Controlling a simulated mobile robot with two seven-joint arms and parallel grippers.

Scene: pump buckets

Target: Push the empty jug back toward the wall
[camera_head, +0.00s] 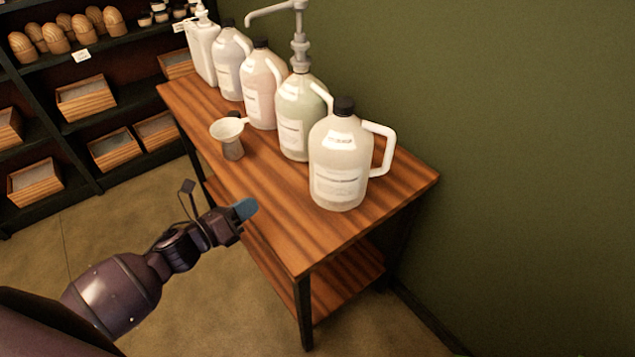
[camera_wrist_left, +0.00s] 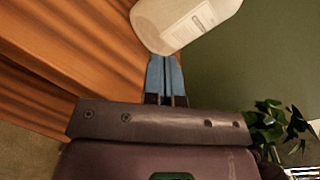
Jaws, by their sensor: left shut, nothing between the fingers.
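Several jugs stand upright in a row on a wooden table (camera_head: 260,200). The nearest is a cream jug (camera_head: 338,165) with a black cap, a white handle and a label, near the table's right end; I cannot tell from its look whether it is empty. Behind it is a pale green jug (camera_head: 293,112) with a tall grey pump. My left gripper (camera_head: 245,209), with blue fingertips, is shut and empty at the table's front edge, left of the cream jug and apart from it. In the left wrist view, the closed fingers (camera_wrist_left: 165,76) point toward a jug's lower part (camera_wrist_left: 182,22). My right gripper is not in view.
A pinkish jug (camera_head: 262,88), a greyish jug (camera_head: 229,65) and a white pump bottle (camera_head: 201,52) stand farther along. A funnel (camera_head: 227,129) sits on a small container near the front edge. A green wall (camera_head: 510,150) runs behind the table. The front right tabletop is clear.

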